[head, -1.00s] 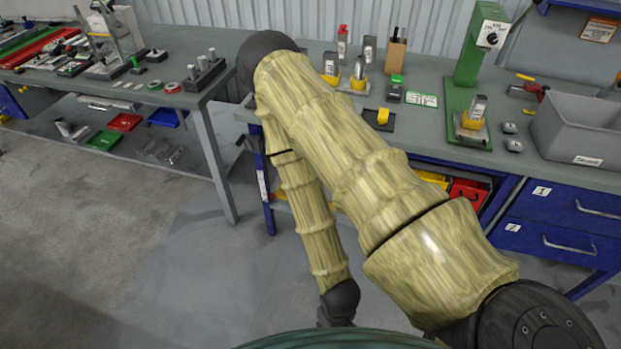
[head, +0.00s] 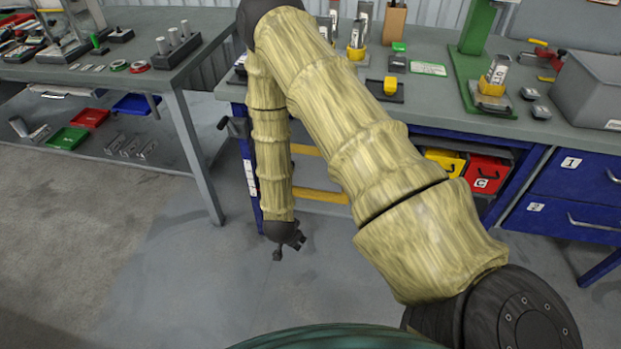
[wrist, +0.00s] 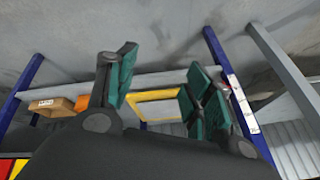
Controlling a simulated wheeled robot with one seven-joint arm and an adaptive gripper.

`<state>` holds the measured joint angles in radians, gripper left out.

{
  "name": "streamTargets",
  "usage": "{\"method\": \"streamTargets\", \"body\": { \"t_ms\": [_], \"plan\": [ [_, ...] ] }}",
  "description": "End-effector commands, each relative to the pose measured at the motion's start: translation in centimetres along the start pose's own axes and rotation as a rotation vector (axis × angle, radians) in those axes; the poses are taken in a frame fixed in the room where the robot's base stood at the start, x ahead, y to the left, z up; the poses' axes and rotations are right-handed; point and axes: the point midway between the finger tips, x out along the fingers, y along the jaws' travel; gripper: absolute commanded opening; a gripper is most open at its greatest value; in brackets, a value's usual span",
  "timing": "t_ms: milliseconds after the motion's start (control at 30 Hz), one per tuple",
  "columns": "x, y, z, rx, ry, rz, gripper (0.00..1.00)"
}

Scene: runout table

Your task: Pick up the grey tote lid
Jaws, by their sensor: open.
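I cannot make out a grey tote lid for certain in either view. A grey tote (head: 585,92) stands on the right end of the bench in the head view, cut off by the picture edge. My gripper (head: 284,240) hangs low in front of the bench, above the floor. In the wrist view my gripper (wrist: 160,88) has its green-padded fingers spread, with nothing held between them. Behind the fingers is a yellow-edged pale panel (wrist: 158,107) at the lower shelf; I cannot tell exactly what it is.
The grey bench (head: 455,105) has blue drawers (head: 580,180) and several bins below. A green press (head: 475,65) and small fixtures stand on it. A second table (head: 110,72) is at left. In the wrist view a cardboard box (wrist: 52,106) sits beside an orange item (wrist: 83,103).

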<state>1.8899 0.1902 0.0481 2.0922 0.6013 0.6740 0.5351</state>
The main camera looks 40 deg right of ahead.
Motion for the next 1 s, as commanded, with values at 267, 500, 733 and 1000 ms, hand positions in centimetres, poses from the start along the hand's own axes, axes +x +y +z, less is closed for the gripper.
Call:
{"method": "streamTargets", "body": {
  "t_ms": [267, 500, 733, 1000],
  "plan": [
    [7.6, -6.6, -4.7, 0.533, 0.106, -0.04, 0.52],
    [11.8, -11.7, -9.3, 1.007, 0.155, -0.084, 0.52],
    [15.1, -15.9, -13.8, 1.469, 0.168, -0.129, 0.52],
    [17.8, -20.2, -19.2, 2.02, 0.129, -0.172, 0.52]
  ]
}}
